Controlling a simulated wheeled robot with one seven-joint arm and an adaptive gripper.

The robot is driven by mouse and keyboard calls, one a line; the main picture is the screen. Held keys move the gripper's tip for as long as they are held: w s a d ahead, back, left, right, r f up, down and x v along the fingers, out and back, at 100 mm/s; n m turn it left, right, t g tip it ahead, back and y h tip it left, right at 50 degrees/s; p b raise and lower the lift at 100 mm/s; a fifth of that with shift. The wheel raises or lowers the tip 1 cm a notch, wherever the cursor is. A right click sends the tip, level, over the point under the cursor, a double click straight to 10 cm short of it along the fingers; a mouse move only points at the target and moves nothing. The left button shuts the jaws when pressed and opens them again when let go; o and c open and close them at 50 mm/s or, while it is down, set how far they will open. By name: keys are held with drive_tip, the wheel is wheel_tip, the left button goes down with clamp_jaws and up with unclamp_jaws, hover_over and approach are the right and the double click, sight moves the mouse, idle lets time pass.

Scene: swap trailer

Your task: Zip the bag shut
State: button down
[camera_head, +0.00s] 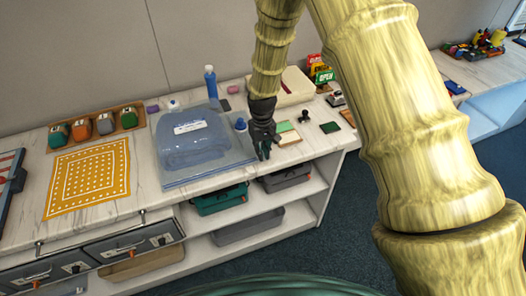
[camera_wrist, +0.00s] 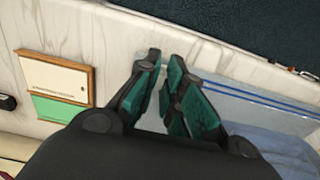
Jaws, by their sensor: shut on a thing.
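The bag (camera_head: 203,145) is a clear, bluish flat pouch with a white label, lying on the marble-patterned counter with blue folded contents inside. My gripper (camera_head: 265,152) points down at the bag's right edge, near its front right corner. In the wrist view, my gripper (camera_wrist: 165,75) has its green-padded fingers close together at the end of the bag's blue edge strip (camera_wrist: 265,98). The fingers are shut on a small part at this edge, likely the zip slider, which they mostly hide. The bag (camera_wrist: 290,145) extends to the right in that view.
A blue bottle (camera_head: 210,82) stands behind the bag. A yellow patterned cloth (camera_head: 90,180) lies to the left. The counter's front edge is close to the bag.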

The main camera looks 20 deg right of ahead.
drive_tip(key=c, duration=1.5)
unclamp_jaws()
drive_tip(key=shift+d, duration=0.1)
wheel_tip(320, 180, up, 12)
drive_tip(key=s+f, duration=0.2)
drive_tip(key=f, duration=0.2)
drive_tip(key=s+d+f, duration=0.1)
drive_tip(key=s+f, duration=0.2)
drive_tip(key=f, duration=0.1)
drive_tip(key=s+f+b, duration=0.1)
drive_tip(key=s+f, duration=0.1)
drive_tip(key=f, duration=0.3)
drive_tip(key=shift+s+d, duration=0.25)
drive_tip(key=shift+s, duration=0.05)
drive_tip(key=s+d+f+m+b, duration=0.1)
drive_tip(key=s+d+f, duration=0.1)
drive_tip(key=s+f, duration=1.6)
drive_tip(key=shift+m, duration=0.4)
drive_tip(key=s, duration=0.5)
drive_tip(key=s+d, duration=0.1)
drive_tip(key=s, duration=0.4)
drive_tip(key=s+f+b, duration=0.1)
drive_tip(key=s, duration=0.4)
drive_tip(key=shift+s+d, duration=0.15)
drive_tip(key=shift+s, duration=0.15)
